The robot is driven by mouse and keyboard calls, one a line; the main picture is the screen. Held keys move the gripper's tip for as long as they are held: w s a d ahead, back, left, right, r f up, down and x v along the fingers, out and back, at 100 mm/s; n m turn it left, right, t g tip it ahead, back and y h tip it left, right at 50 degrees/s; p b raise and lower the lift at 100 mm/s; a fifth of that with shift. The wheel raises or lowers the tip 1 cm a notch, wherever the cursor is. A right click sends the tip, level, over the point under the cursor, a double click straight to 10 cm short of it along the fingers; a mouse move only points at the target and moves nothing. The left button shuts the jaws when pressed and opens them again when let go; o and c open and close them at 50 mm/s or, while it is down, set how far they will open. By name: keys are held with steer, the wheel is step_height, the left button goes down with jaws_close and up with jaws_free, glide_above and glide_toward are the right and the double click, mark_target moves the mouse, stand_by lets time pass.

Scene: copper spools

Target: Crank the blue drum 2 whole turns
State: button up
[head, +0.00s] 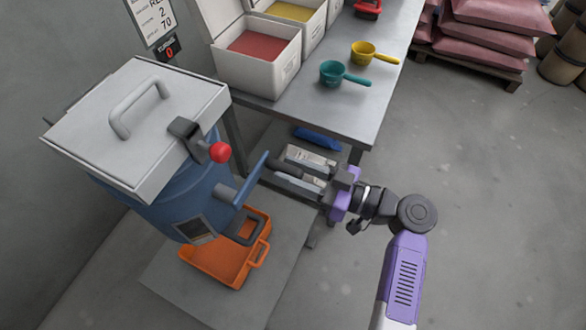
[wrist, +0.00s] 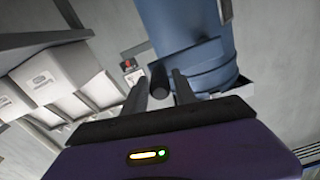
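The blue drum (head: 155,205) stands at the left, with a light grey hinged lid (head: 120,150) closed on top. Its blue crank arm (head: 250,180) slants up at the drum's right side, and a dark crank handle (head: 284,167) sticks out from it towards my gripper. My gripper (head: 292,176) is at the handle, right of the drum. In the wrist view the handle (wrist: 158,80) lies between my two open fingers (wrist: 158,90), with gaps visible at the sides. The drum (wrist: 188,35) is behind it.
An orange tray (head: 215,262) sits below the drum's spout. A metal table (head: 345,118) with white bins (head: 262,72) and teal (head: 335,73) and yellow (head: 365,53) scoops is close behind my gripper. A small counter (head: 170,52) reads 0.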

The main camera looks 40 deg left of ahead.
jaws_close()
stand_by(1.2)
